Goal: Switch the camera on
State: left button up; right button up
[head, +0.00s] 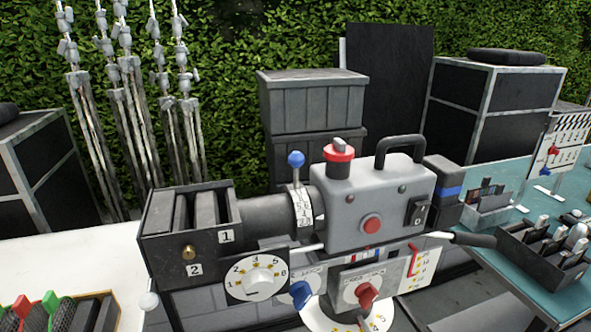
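The camera (345,205) stands in the middle of the head view, with a grey body and a black carry handle on top. A black switch (418,214) on the right of its side face shows a "0". A round red button (371,223) sits left of the switch. A red-collared knob (338,153) is on top. The dark lens (262,214) with a white numbered ring points left into a black box (190,232) marked 1 and 2. A blue-ball lever (295,159) rises from the ring. Neither of my grippers is in view.
Below the camera are a numbered white dial (258,278), a blue knob (300,294) and a red knob (366,294). A black pan handle (470,240) sticks out right. A teal table (507,216) with trays is at right, a white table (60,258) at left. Cases and stands are behind.

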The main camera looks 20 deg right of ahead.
aim_at(417, 216)
jog(key=z, duration=1.25)
